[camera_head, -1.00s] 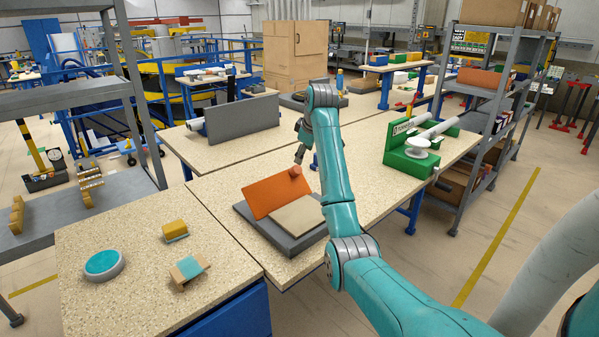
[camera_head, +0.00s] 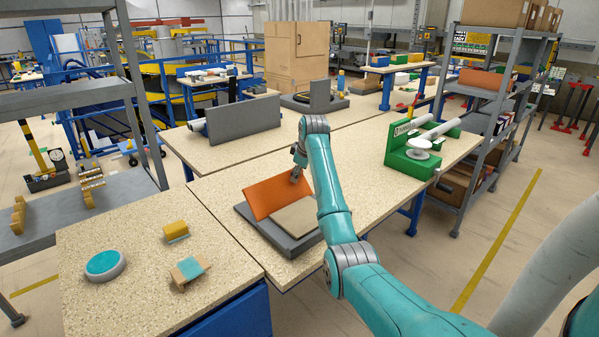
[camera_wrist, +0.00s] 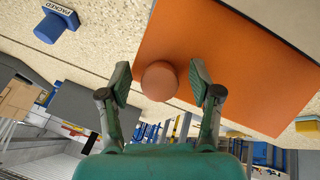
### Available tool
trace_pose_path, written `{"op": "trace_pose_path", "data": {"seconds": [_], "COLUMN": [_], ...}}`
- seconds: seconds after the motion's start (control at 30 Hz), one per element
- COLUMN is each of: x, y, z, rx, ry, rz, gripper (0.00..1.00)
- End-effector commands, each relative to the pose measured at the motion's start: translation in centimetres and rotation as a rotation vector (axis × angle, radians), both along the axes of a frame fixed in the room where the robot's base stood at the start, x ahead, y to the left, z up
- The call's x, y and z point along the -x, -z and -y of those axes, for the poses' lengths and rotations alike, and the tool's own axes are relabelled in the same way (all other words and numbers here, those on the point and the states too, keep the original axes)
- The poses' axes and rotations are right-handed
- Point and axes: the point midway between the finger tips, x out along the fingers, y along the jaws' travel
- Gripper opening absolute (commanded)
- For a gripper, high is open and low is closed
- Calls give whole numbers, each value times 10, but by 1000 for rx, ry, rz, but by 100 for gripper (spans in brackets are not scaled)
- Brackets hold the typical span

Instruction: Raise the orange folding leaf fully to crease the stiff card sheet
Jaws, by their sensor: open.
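The orange folding leaf (camera_head: 272,198) stands tilted up at an angle on a dark grey base (camera_head: 287,246). The tan card sheet (camera_head: 297,216) lies on the base in front of it. A round orange-brown knob (camera_wrist: 159,80) sits by the leaf's edge. My gripper (camera_head: 297,173) is at the leaf's upper right corner in the head view and largely hides the knob there. In the wrist view my gripper (camera_wrist: 160,72) is open, with one finger on each side of the knob and visible gaps between. The orange leaf (camera_wrist: 215,65) lies beyond.
A green fixture (camera_head: 412,160) with a white spool stands to the right on the table. A grey upright panel (camera_head: 245,122) is behind.

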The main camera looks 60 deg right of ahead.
Motion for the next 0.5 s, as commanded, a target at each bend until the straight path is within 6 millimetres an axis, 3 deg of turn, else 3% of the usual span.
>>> {"op": "trace_pose_path", "data": {"seconds": [0.1, 0.13, 0.37, 0.5], "x": [0, 0, 0, 0], "y": [0, 0, 0, 0], "z": [0, 0, 0, 0], "rx": [0, 0, 0, 0], "ry": [0, 0, 0, 0], "rz": [0, 0, 0, 0], "gripper": [64, 59, 1, 0]}}
